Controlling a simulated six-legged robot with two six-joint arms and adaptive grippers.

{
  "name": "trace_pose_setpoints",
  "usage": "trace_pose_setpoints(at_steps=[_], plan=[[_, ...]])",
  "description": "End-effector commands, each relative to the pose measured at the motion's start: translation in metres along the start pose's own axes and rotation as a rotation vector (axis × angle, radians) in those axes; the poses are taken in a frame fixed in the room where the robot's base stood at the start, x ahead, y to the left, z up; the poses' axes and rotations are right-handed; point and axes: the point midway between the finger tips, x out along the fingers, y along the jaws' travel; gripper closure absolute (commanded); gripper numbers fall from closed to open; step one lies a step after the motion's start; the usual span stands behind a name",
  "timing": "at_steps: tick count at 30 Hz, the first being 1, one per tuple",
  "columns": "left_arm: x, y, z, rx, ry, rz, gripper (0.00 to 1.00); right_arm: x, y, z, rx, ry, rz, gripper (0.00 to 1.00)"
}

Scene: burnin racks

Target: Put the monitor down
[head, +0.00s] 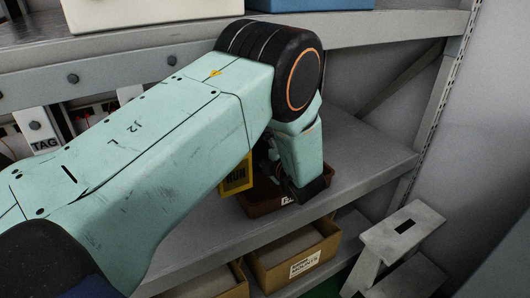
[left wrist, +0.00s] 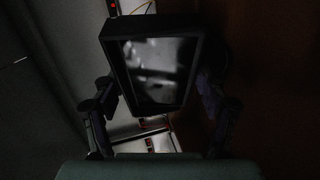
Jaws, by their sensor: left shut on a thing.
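The monitor (left wrist: 153,68) is a dark-framed box with a grey, blurry reflecting screen, in the upper middle of the left wrist view. My left gripper (left wrist: 160,105) has a dark finger on each side of it and is shut on it. The monitor cannot be made out there. Whether it touches the shelf or bin cannot be told. My right gripper is not in view.
A yellow RUN tag (head: 236,176) shows beside the bin, partly behind my arm. Labelled cardboard boxes (head: 295,262) stand on the level below. A grey step stool (head: 402,230) is at the lower right. The shelf right of the bin is clear. A rack post (head: 440,100) bounds it.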

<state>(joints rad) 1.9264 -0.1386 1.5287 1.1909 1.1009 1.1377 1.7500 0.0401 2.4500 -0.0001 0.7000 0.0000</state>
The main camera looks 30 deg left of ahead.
Motion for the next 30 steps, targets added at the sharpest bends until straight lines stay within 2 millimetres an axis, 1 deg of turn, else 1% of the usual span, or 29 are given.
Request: trace_pose_setpoints(at_steps=[1,2,5,13,17,24,27,30], plan=[[0.001,-0.002,0.0,-0.001,0.0,0.002,0.69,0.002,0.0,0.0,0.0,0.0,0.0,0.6],[0.001,-0.002,0.0,0.0,0.0,0.0,0.25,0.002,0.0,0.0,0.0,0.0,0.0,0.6],[0.0,-0.002,0.0,0.0,0.0,0.0,0.17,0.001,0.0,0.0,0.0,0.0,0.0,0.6],[0.0,-0.002,0.0,0.001,0.0,0.0,0.17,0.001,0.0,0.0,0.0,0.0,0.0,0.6],[-0.002,0.004,0.0,0.001,-0.001,0.0,0.17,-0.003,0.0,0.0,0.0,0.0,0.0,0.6],[-0.043,0.005,0.001,0.005,-0.004,0.002,0.17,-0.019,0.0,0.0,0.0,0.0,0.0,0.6],[-0.058,0.005,0.001,0.004,-0.003,0.002,0.17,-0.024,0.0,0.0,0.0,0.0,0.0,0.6],[-0.069,0.004,0.001,0.002,-0.002,0.001,0.17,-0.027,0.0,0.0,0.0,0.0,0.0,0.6]])
